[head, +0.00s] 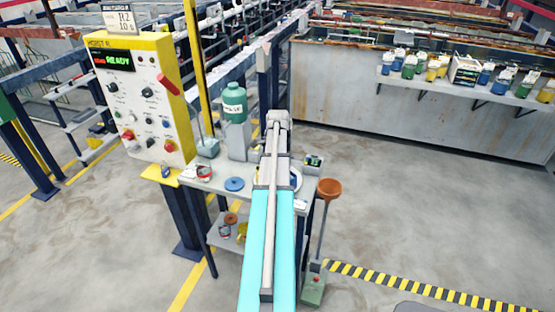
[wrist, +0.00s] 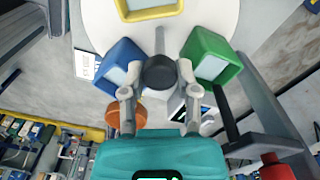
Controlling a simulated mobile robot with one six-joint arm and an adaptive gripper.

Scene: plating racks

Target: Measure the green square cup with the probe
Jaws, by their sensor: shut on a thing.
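In the wrist view, my gripper (wrist: 159,78) is shut on the probe (wrist: 160,68), held by its round black handle. Its thin grey rod points up the picture, between the cups. I cannot tell its height or any contact. The green square cup (wrist: 229,74) is right of the probe, its pale inside showing. A blue square cup (wrist: 119,52) is to the left and a yellow one (wrist: 152,14) at the top edge. They are on a round white tray (wrist: 182,28). In the head view my arm hides the cups and most of the tray.
A meter (head: 314,162) stands on the small grey table (head: 212,185), right of my arm. A green bottle (head: 234,103) and a blue disc (head: 234,184) are left. A yellow control box (head: 140,100) rises at left.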

